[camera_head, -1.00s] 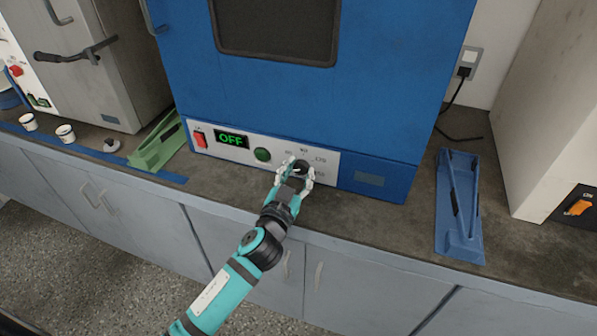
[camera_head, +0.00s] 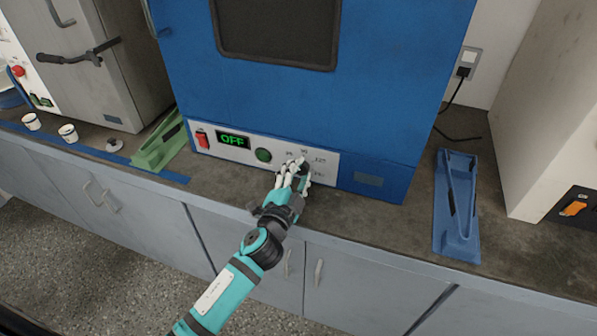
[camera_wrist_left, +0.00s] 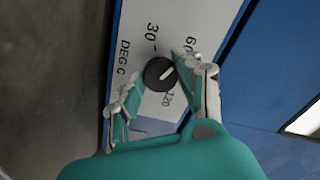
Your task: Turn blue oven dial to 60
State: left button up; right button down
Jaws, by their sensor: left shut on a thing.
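The blue oven (camera_head: 290,95) stands on the counter, its white control panel (camera_head: 225,152) low on the front. In the left wrist view, the round black dial (camera_wrist_left: 160,74) has a white pointer mark slanting up and right. Its scale reads 30 at the top, 60 at the upper right and 120 below; a finger partly covers the scale by the 60. My left gripper (camera_head: 297,170) is shut on the dial, with one finger on each side. In the head view the fingers mostly hide the dial. The right gripper is out of view.
The panel also has a red switch (camera_head: 202,139), a green display (camera_head: 233,140) reading OFF and a green knob (camera_head: 263,155). A green stand (camera_head: 160,148) is left of the oven, a blue stand (camera_head: 457,210) right. Small white cups (camera_head: 68,133) stand far left.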

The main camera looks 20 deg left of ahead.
pick_arm(q)
jog(key=shift+r+m, duration=0.15)
jog(key=shift+m, duration=0.25)
jog(key=o, duration=1.2)
jog(key=shift+c, duration=0.2)
jog(key=s, duration=1.2)
jog(key=shift+a, duration=0.2)
